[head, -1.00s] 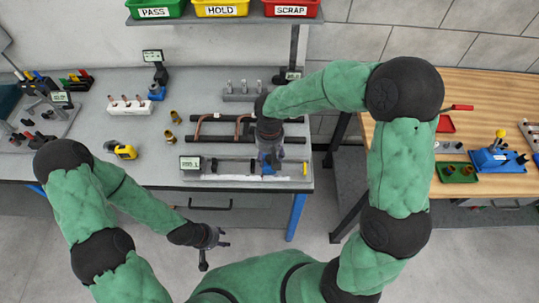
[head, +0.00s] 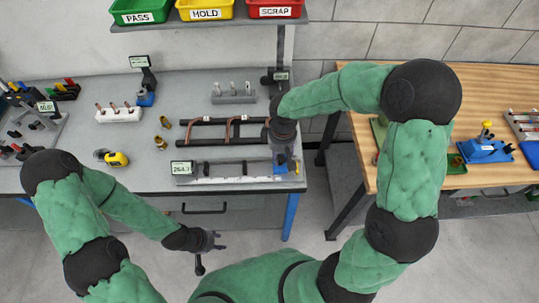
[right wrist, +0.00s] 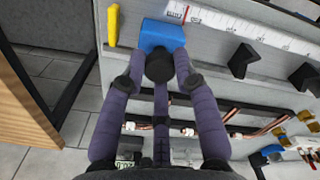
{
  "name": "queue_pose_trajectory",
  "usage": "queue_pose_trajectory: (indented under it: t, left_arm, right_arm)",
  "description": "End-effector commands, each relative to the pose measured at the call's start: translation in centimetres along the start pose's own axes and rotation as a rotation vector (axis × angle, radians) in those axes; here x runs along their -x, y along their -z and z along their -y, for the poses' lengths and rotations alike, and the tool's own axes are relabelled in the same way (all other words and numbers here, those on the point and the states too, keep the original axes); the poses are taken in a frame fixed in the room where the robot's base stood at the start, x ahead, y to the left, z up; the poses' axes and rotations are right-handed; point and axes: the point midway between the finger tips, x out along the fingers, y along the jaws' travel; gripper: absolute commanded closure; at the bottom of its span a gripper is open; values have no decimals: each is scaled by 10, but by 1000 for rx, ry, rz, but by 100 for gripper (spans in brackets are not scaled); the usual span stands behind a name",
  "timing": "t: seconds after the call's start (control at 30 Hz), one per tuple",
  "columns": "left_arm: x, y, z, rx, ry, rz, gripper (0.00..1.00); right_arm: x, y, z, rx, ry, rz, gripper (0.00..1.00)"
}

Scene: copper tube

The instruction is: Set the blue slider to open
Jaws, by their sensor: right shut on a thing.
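The blue slider (head: 281,161) sits at the right end of the long grey measuring rail (head: 235,180) at the bench's front edge, close to the yellow end piece (head: 297,166). In the right wrist view the blue slider block (right wrist: 160,35) has a black knob (right wrist: 160,68) on its near side. My right gripper (head: 284,149) is shut on this knob, with its purple-grey fingers around it in the wrist view (right wrist: 160,82). My left gripper (head: 208,252) is open and empty, in front of the bench and below its edge.
A small display (head: 182,168) stands at the rail's left end. Copper tubes lie in a dark rack (head: 210,131) behind the rail. The yellow end piece (right wrist: 113,25) is beside the slider in the wrist view. A wooden table (head: 470,85) stands at right, across a gap.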

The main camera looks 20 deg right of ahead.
Motion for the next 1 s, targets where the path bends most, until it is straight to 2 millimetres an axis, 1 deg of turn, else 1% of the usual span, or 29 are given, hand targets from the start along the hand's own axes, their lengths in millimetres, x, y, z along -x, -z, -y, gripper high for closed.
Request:
queue_pose_trajectory:
  t: [0.3,0.33,0.4,0.77,0.87,1.0]
  left_arm:
    - [0,0,0,0,0,0,60]
    - [0,0,0,0,0,0,60]
    - [0,0,0,0,0,0,60]
    - [0,0,0,0,0,0,60]
    - [0,0,0,0,0,0,60]
    - [0,0,0,0,0,0,60]
  right_arm:
    - [0,-1,-2,1,-1,-1,100]
    - [0,-1,-2,1,-1,-1,61]
    - [0,-1,-2,1,-1,-1,46]
    - [2,-1,-2,1,-1,-1,46]
    - [10,0,-2,1,-3,-2,46]
    - [32,0,-2,0,-3,-6,46]
